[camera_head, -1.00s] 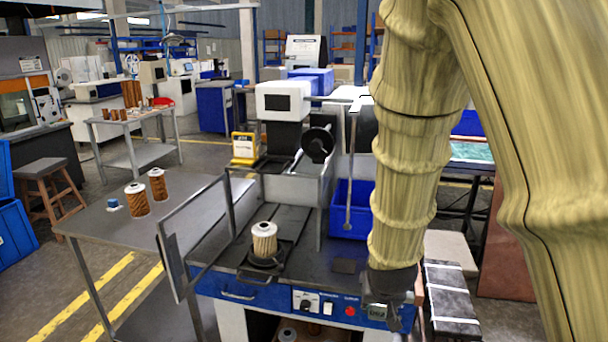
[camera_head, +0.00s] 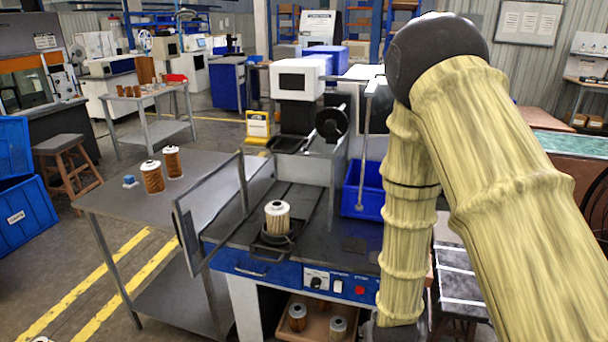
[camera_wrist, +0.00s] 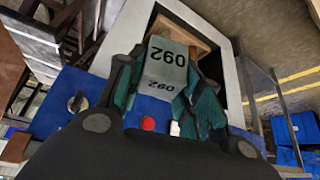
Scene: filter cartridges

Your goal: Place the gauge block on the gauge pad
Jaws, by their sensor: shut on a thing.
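The gauge block (camera_wrist: 166,68) is a grey block marked 092. In the wrist view my gripper (camera_wrist: 168,84) is shut on it, with a teal finger on each side. In the head view my arm reaches down to the lower edge, right of the machine's front panel; the fingers and the block are out of that frame. A small dark square that looks like the gauge pad (camera_head: 355,243) lies flat and bare on the machine's table, left of my arm. The pad is not clear in the wrist view.
A pale filter cartridge (camera_head: 277,218) stands upright in a fixture on the machine (camera_head: 318,232). A blue bin (camera_head: 362,197) sits behind the pad. A hinged guard (camera_head: 212,212) stands at the left. A side table (camera_head: 205,195) holds two brown cartridges. A shelf below holds more cartridges.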

